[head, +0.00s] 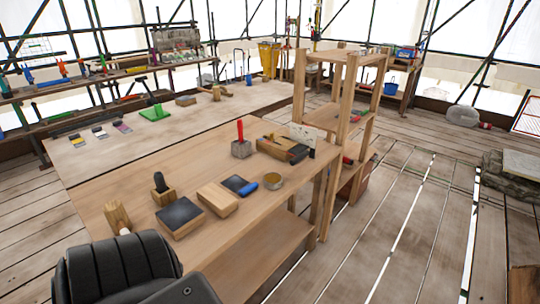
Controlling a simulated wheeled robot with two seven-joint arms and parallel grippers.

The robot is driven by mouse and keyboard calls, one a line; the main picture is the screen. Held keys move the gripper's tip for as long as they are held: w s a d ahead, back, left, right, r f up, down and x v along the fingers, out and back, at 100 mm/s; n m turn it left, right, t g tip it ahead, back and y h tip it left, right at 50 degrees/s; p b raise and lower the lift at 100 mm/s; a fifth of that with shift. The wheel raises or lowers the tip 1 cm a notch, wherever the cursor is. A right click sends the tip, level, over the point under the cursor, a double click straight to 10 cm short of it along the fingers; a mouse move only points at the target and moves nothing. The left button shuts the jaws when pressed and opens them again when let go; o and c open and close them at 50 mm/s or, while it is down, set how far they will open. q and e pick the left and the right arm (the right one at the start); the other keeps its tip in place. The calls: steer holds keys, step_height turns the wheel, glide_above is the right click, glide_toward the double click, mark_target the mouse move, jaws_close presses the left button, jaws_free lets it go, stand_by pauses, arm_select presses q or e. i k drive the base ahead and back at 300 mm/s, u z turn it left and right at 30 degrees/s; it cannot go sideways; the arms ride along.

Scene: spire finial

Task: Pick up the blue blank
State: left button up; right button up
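A small blue cylindrical piece (247,189) lies on its side on the front wooden workbench (245,222), near the bench's right part. It is the only loose blue piece I see on this bench, so it fits the blue blank best. It lies against or right beside a dark flat pad (235,183); I cannot tell if they touch. Neither of my grippers shows in the head view, and nothing holds the blue piece.
Around it are a wooden block (217,199), a dark-topped block (180,216), a round tin (273,181) and a grey block with a red handle (241,147). A wooden shelf rack (327,120) stands behind right. A black padded shape fills the lower left.

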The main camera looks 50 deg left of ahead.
mark_target(235, 183)
steer(key=i, duration=3.6)
steer(key=u, duration=3.3)
